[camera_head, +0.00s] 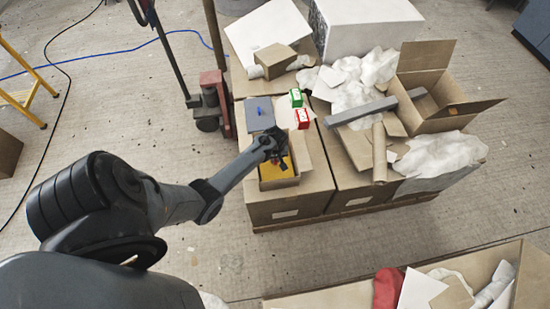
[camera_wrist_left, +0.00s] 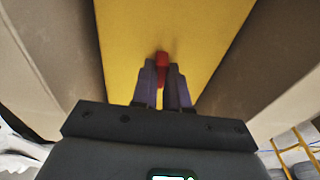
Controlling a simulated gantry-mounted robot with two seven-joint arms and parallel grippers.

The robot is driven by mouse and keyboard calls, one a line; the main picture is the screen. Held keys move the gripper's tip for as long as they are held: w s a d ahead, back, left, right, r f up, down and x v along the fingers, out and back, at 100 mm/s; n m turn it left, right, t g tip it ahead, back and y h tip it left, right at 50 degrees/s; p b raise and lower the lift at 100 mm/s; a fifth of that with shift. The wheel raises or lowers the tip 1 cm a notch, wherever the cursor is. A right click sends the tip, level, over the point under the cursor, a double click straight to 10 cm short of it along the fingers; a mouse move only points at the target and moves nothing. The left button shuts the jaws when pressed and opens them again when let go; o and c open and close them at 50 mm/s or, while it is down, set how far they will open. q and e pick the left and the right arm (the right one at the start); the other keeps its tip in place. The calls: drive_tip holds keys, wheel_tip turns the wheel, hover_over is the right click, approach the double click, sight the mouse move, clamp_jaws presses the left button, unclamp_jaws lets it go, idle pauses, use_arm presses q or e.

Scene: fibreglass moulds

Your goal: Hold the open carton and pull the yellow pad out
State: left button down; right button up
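The open carton (camera_head: 282,183) stands on the front edge of the stacked boxes, with a flap up at its right side. The yellow pad (camera_head: 272,170) lies inside it and fills much of the left wrist view (camera_wrist_left: 125,40) between the carton's walls. A small red tab (camera_wrist_left: 162,66) stands out from the pad. My left gripper (camera_head: 277,158) reaches down over the carton. In the left wrist view its two fingers (camera_wrist_left: 161,72) are close together on either side of the red tab and look closed on it. My right gripper is not in view.
A grey-blue box (camera_head: 259,114) sits just behind the carton, with small green (camera_head: 296,97) and red (camera_head: 302,119) boxes behind to the right. A grey bar (camera_head: 360,111) and a cardboard tube (camera_head: 379,152) lie farther right.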

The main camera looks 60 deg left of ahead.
use_arm(q)
drive_tip(key=c, duration=1.1)
unclamp_jaws()
drive_tip(key=shift+o, duration=0.2)
